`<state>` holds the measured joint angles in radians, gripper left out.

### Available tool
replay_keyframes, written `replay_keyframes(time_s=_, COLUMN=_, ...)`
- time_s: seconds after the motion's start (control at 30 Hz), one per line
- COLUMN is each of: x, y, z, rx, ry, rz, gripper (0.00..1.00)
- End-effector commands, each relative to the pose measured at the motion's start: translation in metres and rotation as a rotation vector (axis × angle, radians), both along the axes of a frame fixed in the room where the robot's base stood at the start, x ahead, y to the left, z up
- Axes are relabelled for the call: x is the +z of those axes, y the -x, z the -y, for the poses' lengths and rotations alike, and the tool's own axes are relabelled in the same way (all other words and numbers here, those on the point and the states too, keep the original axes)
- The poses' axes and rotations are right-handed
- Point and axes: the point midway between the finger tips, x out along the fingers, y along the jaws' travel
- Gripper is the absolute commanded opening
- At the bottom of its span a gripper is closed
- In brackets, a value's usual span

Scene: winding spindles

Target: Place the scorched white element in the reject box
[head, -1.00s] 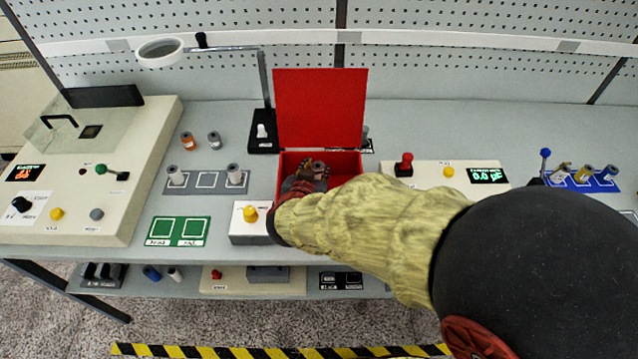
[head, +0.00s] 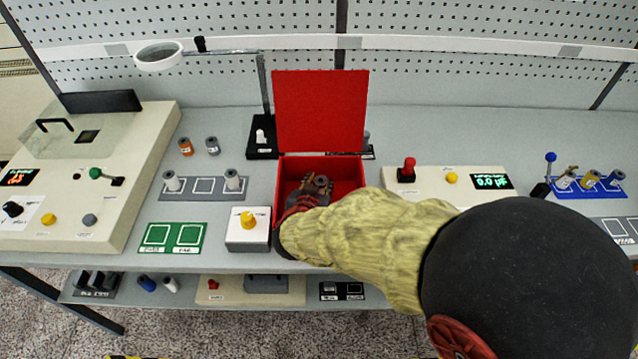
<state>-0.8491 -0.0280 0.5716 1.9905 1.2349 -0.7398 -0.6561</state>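The red reject box (head: 287,172) stands on the bench with its lid (head: 321,110) raised. My gripper (head: 318,187) is inside the box opening, seen from behind my sleeve. A brownish-grey round end with a dark hole (head: 321,181), like the ends of the bench elements, shows between the fingers, which seem shut on it. The rest of this element is hidden, so its white body and scorch marks cannot be made out. Its contact with the box floor is also hidden.
A white box with a yellow knob (head: 248,220) stands close left of the reject box. A grey rack (head: 204,186) holds two elements. A meter panel with a red knob (head: 408,165) stands right. A blue rack (head: 606,190) holds several elements.

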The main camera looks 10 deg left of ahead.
Motion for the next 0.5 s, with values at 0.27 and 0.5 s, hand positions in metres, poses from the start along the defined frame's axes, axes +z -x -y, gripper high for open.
replay_keyframes(time_s=0.27, x=0.0001, y=0.0000, z=0.0001, rx=0.000, ry=0.000, rz=0.000, gripper=0.46)
replay_keyframes(time_s=0.5, x=0.0004, y=0.0000, z=0.0001, rx=0.000, ry=0.000, rz=0.000, gripper=0.46)
